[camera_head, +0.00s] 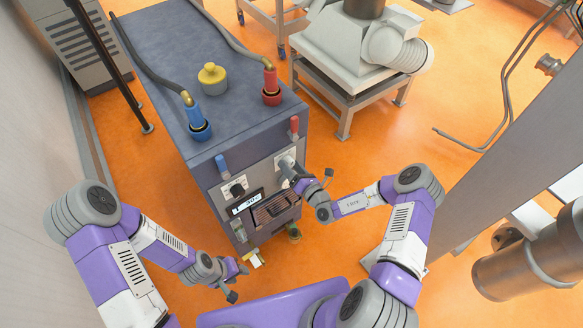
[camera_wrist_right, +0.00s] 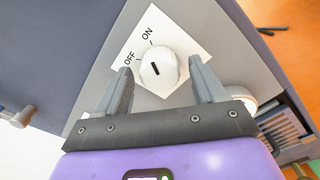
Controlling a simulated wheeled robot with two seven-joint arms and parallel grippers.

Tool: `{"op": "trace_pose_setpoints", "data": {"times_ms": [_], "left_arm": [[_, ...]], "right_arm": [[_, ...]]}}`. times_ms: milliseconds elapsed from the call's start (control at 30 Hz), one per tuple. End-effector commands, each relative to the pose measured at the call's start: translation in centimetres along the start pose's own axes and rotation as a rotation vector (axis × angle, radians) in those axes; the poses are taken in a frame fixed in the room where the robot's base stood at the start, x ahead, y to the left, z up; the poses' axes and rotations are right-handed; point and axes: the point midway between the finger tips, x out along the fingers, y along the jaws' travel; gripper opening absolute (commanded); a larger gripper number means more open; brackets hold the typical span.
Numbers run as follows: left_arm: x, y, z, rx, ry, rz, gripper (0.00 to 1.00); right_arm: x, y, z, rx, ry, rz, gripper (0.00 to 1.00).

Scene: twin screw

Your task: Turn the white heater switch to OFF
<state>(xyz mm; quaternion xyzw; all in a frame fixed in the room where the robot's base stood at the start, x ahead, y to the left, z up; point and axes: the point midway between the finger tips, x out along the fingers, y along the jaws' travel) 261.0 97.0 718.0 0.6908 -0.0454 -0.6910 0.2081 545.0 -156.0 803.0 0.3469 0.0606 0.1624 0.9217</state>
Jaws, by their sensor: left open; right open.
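The white heater switch (camera_wrist_right: 158,68) is a round knob on a white plate marked OFF and ON, seen in the right wrist view. Its black mark tilts toward the upper left; I cannot tell exactly which label it lines up with. My right gripper (camera_wrist_right: 160,72) is open, with one finger on each side of the knob; contact is not clear. In the head view my right gripper (camera_head: 297,174) is at the machine's front panel and partly covers the switch. My left gripper (camera_head: 240,279) is low, in front of the machine, open and apart from it.
The blue-grey machine (camera_head: 190,60) carries blue (camera_head: 196,122) and red (camera_head: 271,85) hose fittings and a yellow cap (camera_head: 212,76) on top. Another black knob (camera_head: 236,189) and a display (camera_head: 247,203) are on its front. Orange floor (camera_head: 340,260) is open to the right.

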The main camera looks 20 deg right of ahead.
Motion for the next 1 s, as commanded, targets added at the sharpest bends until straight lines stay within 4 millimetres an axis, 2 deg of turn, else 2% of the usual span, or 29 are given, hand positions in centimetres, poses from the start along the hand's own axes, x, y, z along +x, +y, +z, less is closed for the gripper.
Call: {"op": "trace_pose_setpoints", "data": {"times_ms": [233, 600, 1000], "left_arm": [[0.0, 0.0, 0.0, 0.0, 0.0, 0.0, 0.43], [0.0, 0.0, 0.0, 0.0, 0.0, 0.0, 0.43], [-1.1, 0.4, 0.1, 0.0, 0.0, 0.0, 0.43]], "right_arm": [[0.1, 0.0, 0.0, 0.0, 0.001, 0.0, 0.69], [0.1, 0.0, 0.0, 0.0, 0.002, 0.0, 0.13], [0.0, 0.1, 0.0, -0.082, 0.004, -0.001, 0.13]]}}
